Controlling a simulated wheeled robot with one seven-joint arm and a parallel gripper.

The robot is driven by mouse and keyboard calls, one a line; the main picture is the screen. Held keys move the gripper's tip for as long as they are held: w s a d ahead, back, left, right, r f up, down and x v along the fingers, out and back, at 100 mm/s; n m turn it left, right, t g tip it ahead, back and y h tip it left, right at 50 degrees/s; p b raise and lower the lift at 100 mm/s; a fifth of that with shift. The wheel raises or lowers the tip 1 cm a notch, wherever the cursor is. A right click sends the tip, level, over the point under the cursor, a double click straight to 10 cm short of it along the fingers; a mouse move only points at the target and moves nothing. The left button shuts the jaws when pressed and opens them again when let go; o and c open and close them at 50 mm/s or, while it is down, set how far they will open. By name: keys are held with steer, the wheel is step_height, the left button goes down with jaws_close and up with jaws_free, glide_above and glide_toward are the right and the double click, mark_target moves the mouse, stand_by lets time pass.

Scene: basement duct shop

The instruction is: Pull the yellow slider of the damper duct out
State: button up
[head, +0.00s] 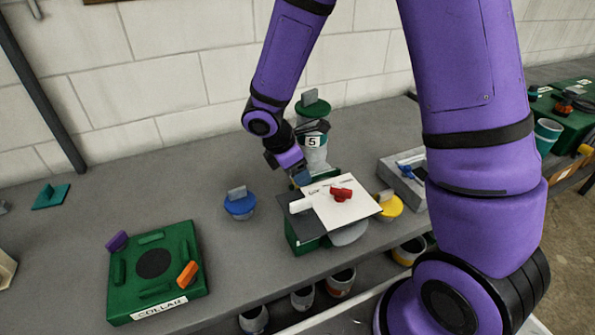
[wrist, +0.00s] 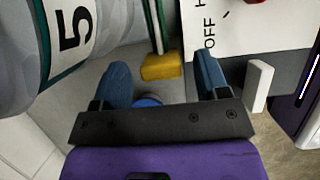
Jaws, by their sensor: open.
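A yellow block (wrist: 160,66), which looks like the slider, sits at the end of a narrow white and green strip in the wrist view. I cannot make it out in the head view. My gripper (head: 303,178) is open, pointing down between the numbered cylinder and the white panel. In the wrist view its blue fingers (wrist: 162,66) stand apart, with the block between their tips in the picture; contact and depth are unclear. A pale cylinder (wrist: 68,45) marked 5 is at left; it also shows in the head view (head: 314,157). I cannot tell which body is the damper duct.
A white panel (head: 340,212) with a red knob (head: 340,194) lies close by on a green box (head: 300,235). Blue-lidded (head: 240,206) and yellow-lidded (head: 391,207) containers flank it. A green COLLAR block (head: 190,250) is at left.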

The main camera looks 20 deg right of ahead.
steer(key=shift+d+f, duration=0.25)
steer(key=shift+f, duration=0.3)
jaws_close()
steer(key=a, duration=0.6)
steer(key=shift+a, duration=0.25)
jaws_free()
steer(key=v, duration=1.1)
